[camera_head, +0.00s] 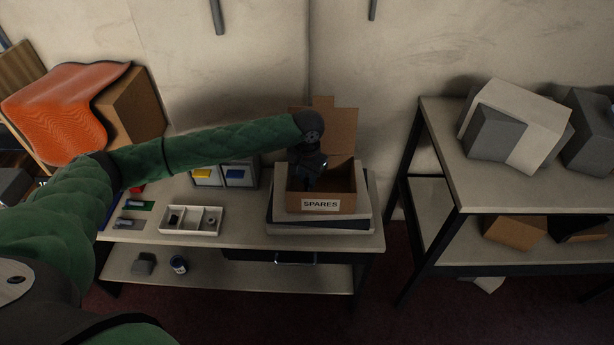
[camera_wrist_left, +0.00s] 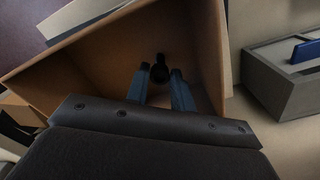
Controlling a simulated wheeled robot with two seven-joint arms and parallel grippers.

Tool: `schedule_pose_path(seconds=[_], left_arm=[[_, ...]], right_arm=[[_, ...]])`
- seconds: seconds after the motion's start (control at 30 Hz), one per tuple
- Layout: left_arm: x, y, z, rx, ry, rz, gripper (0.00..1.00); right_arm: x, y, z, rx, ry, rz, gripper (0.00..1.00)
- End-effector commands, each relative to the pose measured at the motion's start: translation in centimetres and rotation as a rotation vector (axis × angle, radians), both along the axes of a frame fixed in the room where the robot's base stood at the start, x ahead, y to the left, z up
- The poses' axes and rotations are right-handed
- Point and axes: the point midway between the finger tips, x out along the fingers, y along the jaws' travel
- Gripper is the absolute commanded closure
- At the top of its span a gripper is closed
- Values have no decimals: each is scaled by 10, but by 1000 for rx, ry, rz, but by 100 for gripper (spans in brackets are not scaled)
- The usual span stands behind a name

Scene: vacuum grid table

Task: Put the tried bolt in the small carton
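The small cardboard carton (camera_head: 347,198) has a white "SPARES" label and its flaps are up. It stands on a stack of flat grey pieces on the bench. My left gripper (camera_head: 309,183) points down into it, and the carton's front wall partly hides it. In the left wrist view the carton's inner wall (camera_wrist_left: 100,58) surrounds the fingers. My left gripper's fingers (camera_wrist_left: 160,72) are apart. The dark bolt (camera_wrist_left: 159,70) is between and just beyond the fingertips, with a narrow gap on each side. Whether it rests on the carton floor is hard to tell. My right gripper is out of view.
A white divided tray (camera_head: 192,231) with small dark parts sits left of the carton. A shelf rack (camera_head: 470,190) with boxes is at the right.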

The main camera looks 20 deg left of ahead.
Motion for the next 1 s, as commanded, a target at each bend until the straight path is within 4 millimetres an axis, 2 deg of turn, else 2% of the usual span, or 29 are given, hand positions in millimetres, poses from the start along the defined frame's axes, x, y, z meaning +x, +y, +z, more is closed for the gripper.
schedule_pose_path(seconds=[0.03, 0.1, 0.43, 0.53, 0.67, 1.0], left_arm=[[0, 0, 0, 0, 0, 0, 66], [0, 0, 0, 0, 0, 0, 57], [0, 0, 2, 1, -1, 0, 57], [1, 0, 8, 0, -2, 0, 57], [1, 0, 25, 0, -3, 0, 57], [1, 0, 87, 0, -3, 1, 57]], right_arm=[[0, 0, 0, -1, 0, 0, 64], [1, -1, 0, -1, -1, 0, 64], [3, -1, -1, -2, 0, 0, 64], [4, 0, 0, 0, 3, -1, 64], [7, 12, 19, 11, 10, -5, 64], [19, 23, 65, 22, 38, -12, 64]])
